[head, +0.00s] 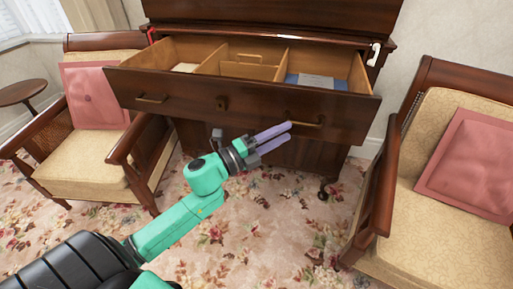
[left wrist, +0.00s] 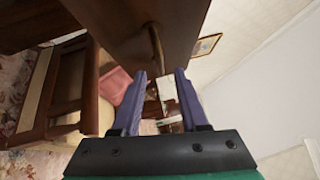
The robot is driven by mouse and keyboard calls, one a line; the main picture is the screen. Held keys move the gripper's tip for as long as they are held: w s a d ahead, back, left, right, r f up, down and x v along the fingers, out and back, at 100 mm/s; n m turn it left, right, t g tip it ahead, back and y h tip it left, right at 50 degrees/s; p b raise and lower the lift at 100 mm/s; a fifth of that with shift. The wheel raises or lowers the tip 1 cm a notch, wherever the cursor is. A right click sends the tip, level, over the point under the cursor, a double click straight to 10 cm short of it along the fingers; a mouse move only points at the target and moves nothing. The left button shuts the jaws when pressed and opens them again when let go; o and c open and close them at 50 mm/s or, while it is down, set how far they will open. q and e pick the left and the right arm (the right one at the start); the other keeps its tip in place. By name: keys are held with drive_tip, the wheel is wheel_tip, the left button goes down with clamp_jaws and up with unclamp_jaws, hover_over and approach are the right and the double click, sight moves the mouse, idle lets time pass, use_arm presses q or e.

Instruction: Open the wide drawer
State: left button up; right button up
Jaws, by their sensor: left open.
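The wide drawer (head: 170,92) of the dark wooden desk stands pulled out, its inside showing. Its front has a brass handle at the left (head: 152,99), one at the right (head: 306,121), and a small fitting in the middle. My left gripper (head: 289,132) is open and empty, its purple fingertips close to the right handle, just below and left of it in the head view. In the left wrist view, a handle (left wrist: 157,48) on the drawer front lies beyond the open fingertips (left wrist: 160,75) and looks apart from them. My right gripper is not in view.
Inside the drawer are wooden dividers, a blue item (head: 308,80) and a pale item (head: 185,67). Armchairs with pink cushions stand at left (head: 85,165) and right (head: 405,240), flanking the desk. Floral carpet (head: 270,220) lies open between them. A small round table (head: 22,91) is at far left.

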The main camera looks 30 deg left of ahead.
use_arm(q)
drive_tip(key=v, duration=0.8)
drive_tip(key=shift+b, duration=0.35)
drive_tip(key=shift+f, duration=0.1)
